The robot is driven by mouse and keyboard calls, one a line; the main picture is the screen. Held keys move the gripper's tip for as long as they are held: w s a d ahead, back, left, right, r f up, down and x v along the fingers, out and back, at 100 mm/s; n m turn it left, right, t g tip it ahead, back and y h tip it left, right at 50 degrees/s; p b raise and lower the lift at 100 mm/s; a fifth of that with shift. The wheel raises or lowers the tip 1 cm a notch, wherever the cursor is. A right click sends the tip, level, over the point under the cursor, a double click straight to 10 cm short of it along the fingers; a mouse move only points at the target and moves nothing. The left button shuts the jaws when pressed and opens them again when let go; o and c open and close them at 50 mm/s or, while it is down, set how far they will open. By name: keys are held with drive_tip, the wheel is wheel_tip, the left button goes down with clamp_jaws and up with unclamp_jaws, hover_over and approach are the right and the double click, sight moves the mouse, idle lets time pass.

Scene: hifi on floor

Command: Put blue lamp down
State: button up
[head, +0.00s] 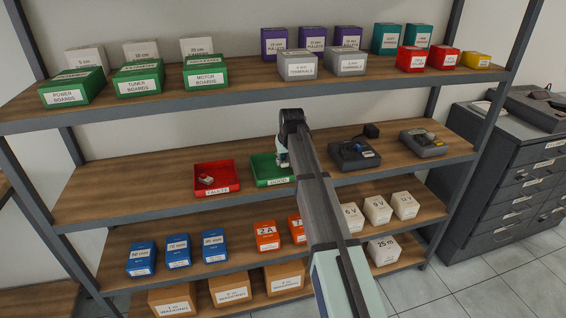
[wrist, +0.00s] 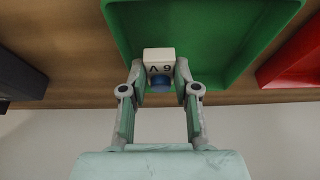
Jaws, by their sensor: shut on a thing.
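My gripper (wrist: 158,74) is shut on the blue lamp (wrist: 160,84), a small white block marked 6 V with a blue part, in the wrist view. The green tray (wrist: 262,60) lies behind the lamp in that view; I cannot tell whether the lamp touches its floor. In the head view my gripper (head: 282,159) is at the right part of the green tray (head: 262,180) on the middle shelf. The lamp is hardly distinguishable there, and my arm covers some of the space to the right.
A red tray (head: 227,185) labelled FAULTY, with a small item inside, stands left of the green one. Two dark devices (head: 354,156) (head: 424,143) stand to the right on the same shelf. Boxes fill the shelves above and below. The middle shelf's left end is clear.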

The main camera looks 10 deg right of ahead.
sight(284, 161)
drive_tip(key=shift+w, duration=0.45)
drive_tip(key=shift+w+a+r, duration=0.1)
drive_tip(key=shift+w, duration=0.45)
drive_tip(key=f, duration=0.1)
drive_tip(key=f+p, duration=0.1)
drive_tip(key=f, duration=0.1)
drive_tip(key=shift+s+f+p, duration=0.2)
drive_tip(key=shift+s+p, duration=0.05)
drive_tip(key=shift+p, duration=0.15)
drive_tip(key=shift+f, duration=0.15)
drive_tip(key=shift+f, duration=0.2)
drive_tip(key=o, duration=0.7)
drive_tip(key=shift+o, duration=0.2)
drive_tip(key=shift+r, duration=0.2)
drive_tip(key=shift+b+v, duration=1.05)
drive_tip(key=shift+v, duration=2.7)
